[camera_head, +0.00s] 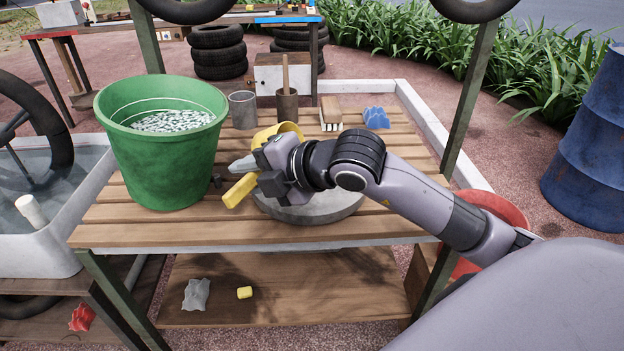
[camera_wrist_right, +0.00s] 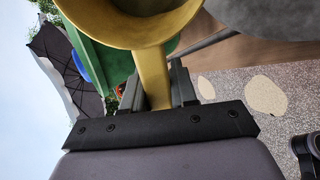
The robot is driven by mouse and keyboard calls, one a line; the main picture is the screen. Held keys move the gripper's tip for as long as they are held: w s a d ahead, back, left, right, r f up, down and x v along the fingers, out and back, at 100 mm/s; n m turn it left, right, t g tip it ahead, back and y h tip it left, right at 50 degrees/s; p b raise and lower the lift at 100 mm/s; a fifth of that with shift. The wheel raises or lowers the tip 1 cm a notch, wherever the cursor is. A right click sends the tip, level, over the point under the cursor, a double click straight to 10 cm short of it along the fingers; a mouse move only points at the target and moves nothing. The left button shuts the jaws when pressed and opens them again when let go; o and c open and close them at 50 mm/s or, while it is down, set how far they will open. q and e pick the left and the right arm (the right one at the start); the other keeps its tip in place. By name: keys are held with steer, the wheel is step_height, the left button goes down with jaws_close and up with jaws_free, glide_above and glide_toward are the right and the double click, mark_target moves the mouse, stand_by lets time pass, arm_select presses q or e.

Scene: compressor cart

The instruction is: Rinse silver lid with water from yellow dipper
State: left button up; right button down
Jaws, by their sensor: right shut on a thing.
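My right gripper (camera_head: 248,176) is shut on the handle of the yellow dipper (camera_head: 240,190). The dipper's cup shows partly behind the gripper. The wrist view shows the dipper's cup (camera_wrist_right: 130,22) and its handle between the two dark fingers of my gripper (camera_wrist_right: 157,88). I cannot see whether the cup holds water. The silver lid (camera_head: 318,213) is a flat grey disc lying on the slatted wooden table, below my gripper and partly hidden by my arm. My left gripper is not in view.
A green bucket (camera_head: 165,160) with pale pieces on its surface stands left of the lid. Behind are a grey cup (camera_head: 242,110), a brown cup (camera_head: 288,108) with a stick, a brush (camera_head: 331,108) and a blue sponge (camera_head: 376,118). A red tub (camera_head: 495,207) is at right.

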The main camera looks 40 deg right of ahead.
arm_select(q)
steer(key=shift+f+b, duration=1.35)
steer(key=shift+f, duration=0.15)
arm_select(e)
steer(key=shift+s+d+r+t+y, duration=0.15)
steer(key=shift+r+t+y, duration=0.2)
steer(key=shift+t, duration=0.35)
steer(key=shift+s+f+b, duration=0.1)
steer(key=shift+b, duration=0.4)
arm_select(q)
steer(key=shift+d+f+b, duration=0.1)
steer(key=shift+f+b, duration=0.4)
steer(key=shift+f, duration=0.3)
arm_select(e)
steer(key=shift+s, duration=0.15)
arm_select(q)
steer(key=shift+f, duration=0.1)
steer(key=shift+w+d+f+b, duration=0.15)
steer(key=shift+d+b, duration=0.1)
steer(key=shift+b, duration=0.35)
arm_select(e)
steer(key=shift+s+d+t+y, duration=0.15)
steer(key=shift+t+y, duration=0.1)
steer(key=shift+t, duration=0.15)
